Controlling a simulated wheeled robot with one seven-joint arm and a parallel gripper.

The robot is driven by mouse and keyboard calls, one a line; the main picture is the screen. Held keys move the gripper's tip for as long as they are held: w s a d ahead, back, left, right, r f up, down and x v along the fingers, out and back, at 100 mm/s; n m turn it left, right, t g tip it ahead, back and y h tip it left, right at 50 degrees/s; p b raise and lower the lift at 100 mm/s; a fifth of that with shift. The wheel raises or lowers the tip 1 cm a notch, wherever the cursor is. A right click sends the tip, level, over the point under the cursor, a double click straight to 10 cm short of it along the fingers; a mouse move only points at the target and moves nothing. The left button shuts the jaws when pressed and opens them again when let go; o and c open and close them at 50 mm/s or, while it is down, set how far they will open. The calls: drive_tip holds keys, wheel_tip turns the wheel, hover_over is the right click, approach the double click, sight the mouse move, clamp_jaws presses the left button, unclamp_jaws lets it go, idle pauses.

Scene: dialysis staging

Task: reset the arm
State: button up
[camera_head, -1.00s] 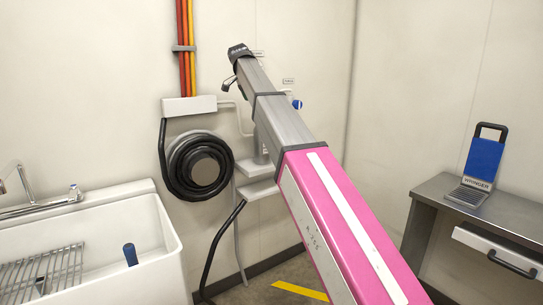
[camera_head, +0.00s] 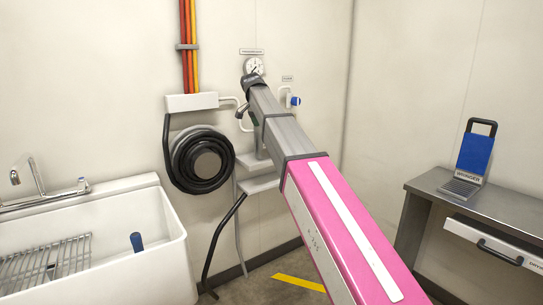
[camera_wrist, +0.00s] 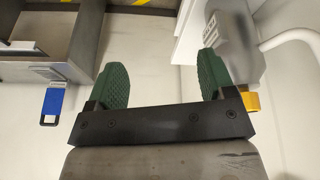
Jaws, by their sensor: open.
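My arm reaches from the lower right toward the back wall in the head view. Its far end is near the pressure gauge on the wall, and the gripper's fingers are hidden there. In the wrist view my gripper (camera_wrist: 162,82) is open, with two green textured fingers wide apart and nothing between them. A clear grey container (camera_wrist: 230,45) with a yellow part at its end is beside the right finger. I cannot tell whether they touch.
A round gauge (camera_head: 254,66) and a blue-handled valve (camera_head: 295,101) are on the wall. A coiled black hose (camera_head: 187,160) hangs left of my arm. A white sink (camera_head: 150,240) stands at left. A metal table (camera_head: 500,207) with a blue wringer (camera_head: 475,153) stands at right.

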drive_tip(key=s+d+f+n, duration=0.1)
drive_tip(key=s+d+f, duration=0.3)
drive_tip(key=f, duration=0.6)
drive_tip(key=s+d+f+n+g+y, duration=0.1)
drive_tip(key=s+d+f+n, duration=0.15)
drive_tip(key=d+f, duration=0.45)
drive_tip(key=s+d+f+n, duration=0.15)
drive_tip(key=s+f, duration=0.25)
drive_tip(key=f, duration=0.8)
drive_tip(key=s+d+f+n+y, duration=0.1)
drive_tip(key=s+d+f, duration=0.4)
drive_tip(key=s+f, duration=0.4)
drive_tip(key=s+d+f+n+g+y, duration=0.1)
drive_tip(key=s+d+f, duration=0.3)
drive_tip(key=s+f, duration=0.6)
drive_tip(key=shift+s+d+f+n+g, duration=0.15)
drive_tip(key=shift+s+d+n+g, duration=0.2)
drive_tip(key=shift+s, duration=0.35)
